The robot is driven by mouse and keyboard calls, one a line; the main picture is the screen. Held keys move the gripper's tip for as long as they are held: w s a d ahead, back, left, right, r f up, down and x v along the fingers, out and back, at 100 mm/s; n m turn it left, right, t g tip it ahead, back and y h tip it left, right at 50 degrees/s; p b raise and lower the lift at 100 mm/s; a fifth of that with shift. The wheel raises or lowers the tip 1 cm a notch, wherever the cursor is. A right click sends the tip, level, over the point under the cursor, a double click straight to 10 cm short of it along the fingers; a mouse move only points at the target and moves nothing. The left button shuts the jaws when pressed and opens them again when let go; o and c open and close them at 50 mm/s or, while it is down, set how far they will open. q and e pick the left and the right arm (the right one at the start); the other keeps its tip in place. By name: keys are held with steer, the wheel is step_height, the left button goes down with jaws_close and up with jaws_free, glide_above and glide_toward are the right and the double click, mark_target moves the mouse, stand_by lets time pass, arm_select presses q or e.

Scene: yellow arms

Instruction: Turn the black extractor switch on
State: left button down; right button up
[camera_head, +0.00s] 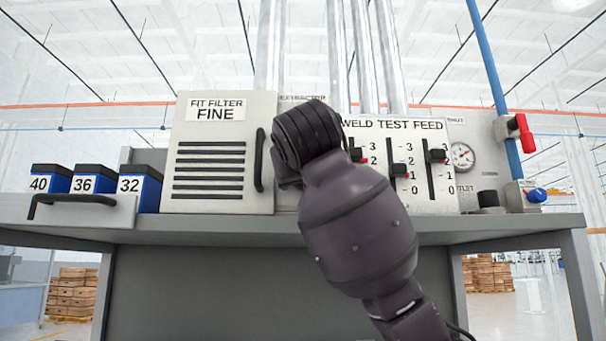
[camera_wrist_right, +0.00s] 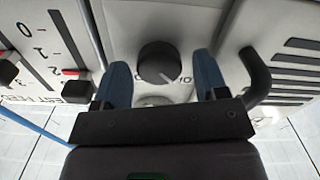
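The black extractor switch (camera_wrist_right: 159,63) is a round knob on a pale panel in the right wrist view. A thin light mark shows near its lower right edge. The lettering beside it is partly hidden. My right gripper (camera_wrist_right: 162,74) is open, with one blue finger on each side of the knob. I cannot tell whether the fingers touch it. In the head view, my dark right arm covers the knob and the gripper; only part of the EXTRACTOR label (camera_head: 300,98) shows above it. My left gripper is not in view.
The FIT FILTER panel (camera_head: 217,190) with its black handle (camera_head: 259,160) is close on the left. The WELD TEST FEED sliders (camera_head: 400,171) are close on the right. Numbered boxes (camera_head: 93,182) stand at far left; a gauge (camera_head: 462,156) and valves are at right. The grey bench (camera_head: 180,232) runs below.

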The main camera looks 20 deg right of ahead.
steer(key=c, duration=0.8)
steer(key=shift+d+f+m+b, duration=0.1)
steer(key=shift+m+b, duration=0.25)
steer(key=shift+m, duration=4.1)
steer(key=shift+d+m+b, duration=0.1)
steer(key=shift+m+b, duration=0.2)
steer(key=shift+m, duration=4.15)
